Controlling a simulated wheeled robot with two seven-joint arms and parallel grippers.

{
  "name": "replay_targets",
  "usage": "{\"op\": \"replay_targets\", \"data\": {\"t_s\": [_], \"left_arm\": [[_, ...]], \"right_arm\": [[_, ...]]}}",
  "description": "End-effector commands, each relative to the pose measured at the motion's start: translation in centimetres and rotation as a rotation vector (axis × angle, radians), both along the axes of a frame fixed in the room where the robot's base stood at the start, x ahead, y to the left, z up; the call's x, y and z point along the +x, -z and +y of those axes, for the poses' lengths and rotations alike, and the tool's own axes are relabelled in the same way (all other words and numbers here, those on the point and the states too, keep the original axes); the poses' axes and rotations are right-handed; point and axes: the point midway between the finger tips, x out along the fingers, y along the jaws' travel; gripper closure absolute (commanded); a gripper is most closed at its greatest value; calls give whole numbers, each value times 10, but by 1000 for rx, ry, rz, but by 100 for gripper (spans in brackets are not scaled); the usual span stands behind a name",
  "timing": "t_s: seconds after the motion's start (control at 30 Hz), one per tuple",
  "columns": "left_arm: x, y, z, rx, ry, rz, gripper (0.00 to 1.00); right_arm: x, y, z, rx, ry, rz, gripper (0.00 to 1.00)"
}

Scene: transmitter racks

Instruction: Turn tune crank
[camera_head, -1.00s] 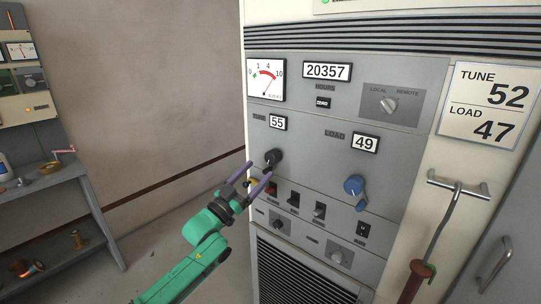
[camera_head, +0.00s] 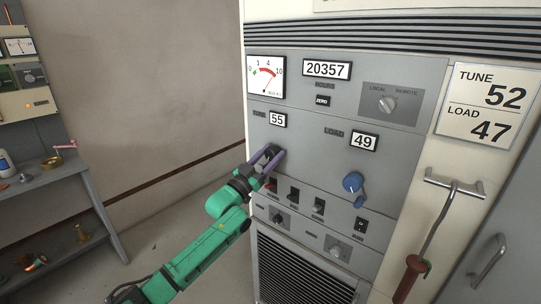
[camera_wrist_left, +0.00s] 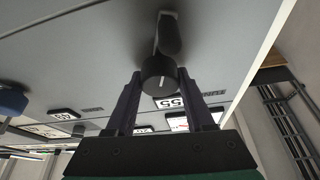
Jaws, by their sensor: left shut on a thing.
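The tune crank is a black knob on the grey panel, under the tune counter (camera_head: 278,120) that reads 55. In the left wrist view the crank (camera_wrist_left: 160,72) sits between the two fingers. My left gripper (camera_head: 272,156) is at the crank and shut on it; it also shows in the left wrist view (camera_wrist_left: 160,95). In the head view the fingers and wrist cover much of the crank. A card (camera_head: 490,95) on the right reads TUNE 52 and LOAD 47. My right gripper is not in view.
The blue load crank (camera_head: 353,184) is to the right, under a load counter (camera_head: 364,142) reading 49. Several toggle switches (camera_head: 293,196) lie just below the tune crank. A hooked rod (camera_head: 440,225) hangs at the right. A shelf (camera_head: 60,185) stands at the far left.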

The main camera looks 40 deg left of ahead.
Motion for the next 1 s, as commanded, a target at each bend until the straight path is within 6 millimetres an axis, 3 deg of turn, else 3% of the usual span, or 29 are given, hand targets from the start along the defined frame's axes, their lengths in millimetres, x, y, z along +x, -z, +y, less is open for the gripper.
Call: {"op": "replay_targets", "data": {"t_s": [0.37, 1.0], "left_arm": [[0, -3, 0, -126, -1, -4, 100], [0, -3, 0, -558, 0, -12, 100]], "right_arm": [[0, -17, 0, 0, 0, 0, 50], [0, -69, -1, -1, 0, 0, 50]]}}
